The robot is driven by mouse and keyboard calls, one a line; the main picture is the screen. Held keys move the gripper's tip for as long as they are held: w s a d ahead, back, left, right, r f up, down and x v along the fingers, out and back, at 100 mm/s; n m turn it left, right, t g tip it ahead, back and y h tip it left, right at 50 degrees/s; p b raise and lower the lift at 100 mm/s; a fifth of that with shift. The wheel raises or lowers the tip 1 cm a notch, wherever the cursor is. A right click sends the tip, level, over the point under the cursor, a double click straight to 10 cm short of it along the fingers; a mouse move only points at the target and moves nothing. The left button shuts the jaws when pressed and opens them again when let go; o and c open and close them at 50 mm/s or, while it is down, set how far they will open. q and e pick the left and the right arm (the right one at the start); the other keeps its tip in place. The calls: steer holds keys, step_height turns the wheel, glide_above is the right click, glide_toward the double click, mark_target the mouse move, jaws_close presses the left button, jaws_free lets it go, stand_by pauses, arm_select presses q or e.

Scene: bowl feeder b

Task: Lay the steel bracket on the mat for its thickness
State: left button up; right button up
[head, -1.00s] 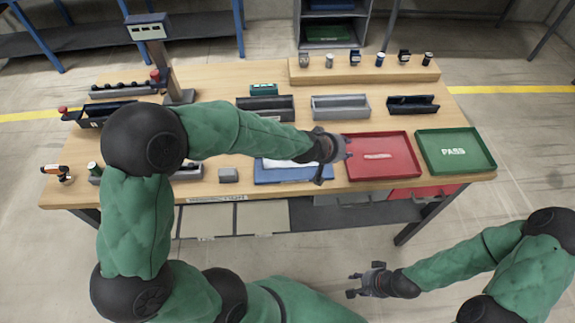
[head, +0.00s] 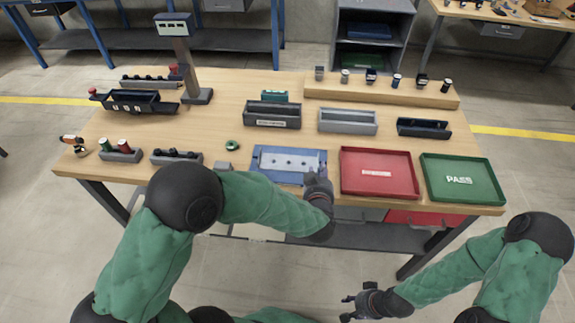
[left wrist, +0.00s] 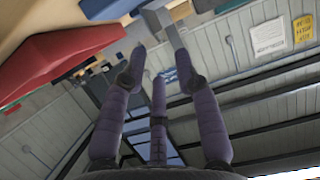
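A pale flat metal plate with several dark holes, which looks like the steel bracket (head: 291,161), lies on the blue mat (head: 262,177) at the table's front middle. My left gripper (head: 317,179) is at the mat's front right corner, beside the plate. In the left wrist view its fingers (left wrist: 157,75) are spread with nothing between them. Whether it touches the mat cannot be told. My right gripper (head: 347,308) is low in front of the table, fingers apart and empty.
A red tray (head: 379,193) and a green PASS tray (head: 463,203) stand right of the mat. Grey and dark bins (head: 347,122) stand behind. A small green ring (head: 233,146) and a grey block (head: 222,166) lie left of the mat. A display post (head: 184,65) rises at the back left.

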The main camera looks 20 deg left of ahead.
arm_select(q)
steer(key=shift+x, duration=1.05)
steer(key=b+x, duration=0.1)
steer(key=x, duration=0.1)
steer(key=b+x, duration=0.1)
steer(key=x, duration=0.1)
steer(key=shift+f+b, duration=0.3)
steer(key=shift+f, duration=0.15)
steer(key=shift+w+a, duration=0.1)
steer(key=shift+w, duration=0.25)
jaws_close()
steer(key=shift+w+r, duration=0.1)
steer(key=shift+r, duration=0.05)
